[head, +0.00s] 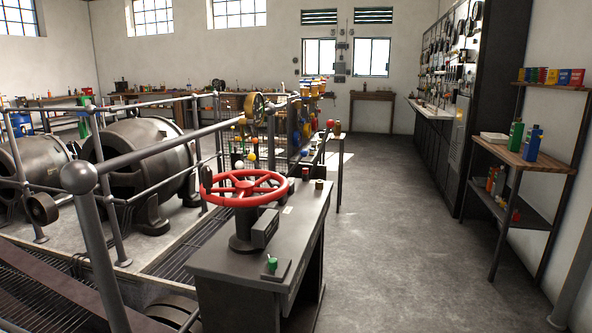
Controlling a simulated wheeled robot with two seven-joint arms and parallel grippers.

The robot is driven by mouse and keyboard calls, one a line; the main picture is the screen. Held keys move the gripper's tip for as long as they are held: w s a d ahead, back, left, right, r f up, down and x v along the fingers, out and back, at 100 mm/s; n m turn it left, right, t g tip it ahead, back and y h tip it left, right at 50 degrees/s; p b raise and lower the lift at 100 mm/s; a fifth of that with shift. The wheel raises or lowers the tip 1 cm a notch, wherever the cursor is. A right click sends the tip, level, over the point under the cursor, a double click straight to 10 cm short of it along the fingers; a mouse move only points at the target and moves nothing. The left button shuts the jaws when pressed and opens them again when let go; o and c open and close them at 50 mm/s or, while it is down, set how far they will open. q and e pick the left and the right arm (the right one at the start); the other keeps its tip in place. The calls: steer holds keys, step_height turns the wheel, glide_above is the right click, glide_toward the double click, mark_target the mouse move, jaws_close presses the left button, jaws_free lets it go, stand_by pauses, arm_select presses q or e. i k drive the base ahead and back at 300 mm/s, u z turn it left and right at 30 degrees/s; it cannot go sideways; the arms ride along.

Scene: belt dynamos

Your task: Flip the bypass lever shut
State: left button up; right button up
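A small lever with a green knob (271,263) stands on a dark plate near the front corner of the grey console. It stands about upright. I see no readable label, so I cannot tell for sure that it is the bypass lever. Behind it, a red handwheel (243,187) sits on a dark pedestal on the same console (222,263). Several levers with coloured ball knobs, one of them yellow (252,157), stand farther back beyond the wheel; their positions are too small to tell. Neither of my grippers is in view.
A grey railing with a ball-topped post (79,177) runs along the left, in front of large dynamos (138,165). Open concrete floor (400,240) lies right of the console. A wooden shelf (525,158) with bottles stands against the right wall.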

mark_target(303, 153)
steer(key=z, duration=1.2)
steer(key=i, duration=3.25)
steer(key=u, duration=3.5)
